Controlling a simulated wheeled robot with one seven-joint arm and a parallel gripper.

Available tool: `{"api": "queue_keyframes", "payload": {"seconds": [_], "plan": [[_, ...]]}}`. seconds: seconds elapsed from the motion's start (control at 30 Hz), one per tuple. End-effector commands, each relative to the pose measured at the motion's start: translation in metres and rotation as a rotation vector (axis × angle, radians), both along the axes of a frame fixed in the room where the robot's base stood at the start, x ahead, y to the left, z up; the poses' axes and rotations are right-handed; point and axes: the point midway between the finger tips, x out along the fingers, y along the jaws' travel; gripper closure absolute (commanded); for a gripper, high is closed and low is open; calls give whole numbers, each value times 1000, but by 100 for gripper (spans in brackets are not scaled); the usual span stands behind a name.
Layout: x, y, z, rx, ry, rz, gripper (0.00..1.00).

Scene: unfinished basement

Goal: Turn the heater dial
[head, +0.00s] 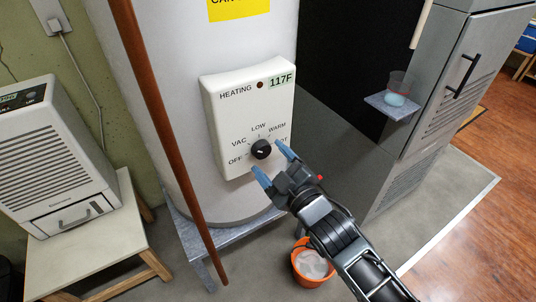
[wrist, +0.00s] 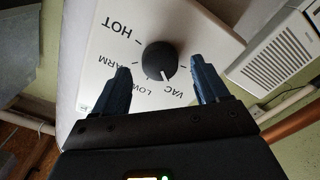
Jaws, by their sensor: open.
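The heater dial (head: 261,149) is a round black knob on the cream control panel (head: 226,112) of a grey tank heater. Labels OFF, VAC, LOW, WARM and HOT ring it, HOT partly hidden by a finger in the head view. In the wrist view the gripper (wrist: 161,66) shows visible gaps to the knob; I cannot tell how deep the fingertips reach.
The panel display (head: 282,81) reads 117F. A brown pipe (head: 165,130) runs in front of the tank at left. An orange bucket (head: 312,265) stands below my arm. A grey cabinet (head: 450,100) with a small shelf (head: 385,107) stands right, a white appliance (head: 60,165) left.

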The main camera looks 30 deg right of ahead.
Motion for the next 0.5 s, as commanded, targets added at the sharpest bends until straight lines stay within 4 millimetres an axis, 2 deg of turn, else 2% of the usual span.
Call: {"api": "queue_keyframes", "payload": {"seconds": [0.2,0.5], "plan": [[17,1,0,0,1,1,26],[19,0,0,1,1,-1,26]]}}
